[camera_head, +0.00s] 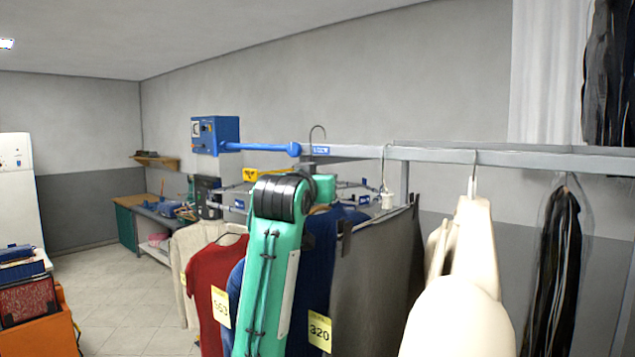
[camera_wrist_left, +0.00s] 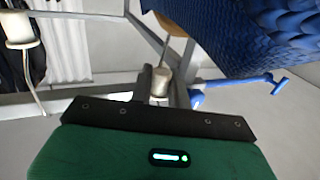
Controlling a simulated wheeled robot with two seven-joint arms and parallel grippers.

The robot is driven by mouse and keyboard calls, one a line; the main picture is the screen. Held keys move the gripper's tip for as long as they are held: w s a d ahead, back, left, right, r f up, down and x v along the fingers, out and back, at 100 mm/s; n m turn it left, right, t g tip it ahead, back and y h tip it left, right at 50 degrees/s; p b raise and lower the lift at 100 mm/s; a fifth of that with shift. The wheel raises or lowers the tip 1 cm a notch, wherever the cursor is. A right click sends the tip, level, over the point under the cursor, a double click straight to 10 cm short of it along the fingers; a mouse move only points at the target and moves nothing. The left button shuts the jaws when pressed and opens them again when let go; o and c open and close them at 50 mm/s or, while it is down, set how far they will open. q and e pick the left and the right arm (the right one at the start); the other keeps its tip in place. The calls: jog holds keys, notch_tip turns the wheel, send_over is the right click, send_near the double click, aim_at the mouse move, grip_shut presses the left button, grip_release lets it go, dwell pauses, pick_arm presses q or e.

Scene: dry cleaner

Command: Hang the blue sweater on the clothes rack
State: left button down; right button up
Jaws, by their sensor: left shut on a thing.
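The blue sweater (camera_head: 340,225) hangs behind my left arm, and its knitted cloth fills the upper right of the left wrist view (camera_wrist_left: 245,30). A hanger hook (camera_head: 318,130) rises above it, at the rail of the clothes rack (camera_head: 430,154). I cannot tell whether the hook rests on the rail. My left gripper (camera_head: 325,188) is mostly hidden behind my green arm link in the head view. It is shut on the sweater's hanger, just below the rail. In the left wrist view, the hanger's neck (camera_wrist_left: 158,82) stands at the jaws. My right gripper is out of view.
A red garment (camera_head: 212,275) and a cream one hang left of my arm. A grey garment (camera_head: 370,270), a smooth cream shape (camera_head: 462,270) and a bagged dark garment (camera_head: 560,265) are to the right. A blue box (camera_head: 215,135) is on the wall. Floor shows at left.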

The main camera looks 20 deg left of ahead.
pick_arm(q)
send_over(334, 209)
jog(key=shift+w+r, duration=0.1)
dwell(1.5)
dwell(0.4)
jog(key=shift+f+b, duration=0.9)
jog(key=shift+f, duration=0.75)
jog(key=shift+f, duration=0.2)
jog(key=c, duration=1.3)
grip_release()
jog(key=shift+o, duration=0.2)
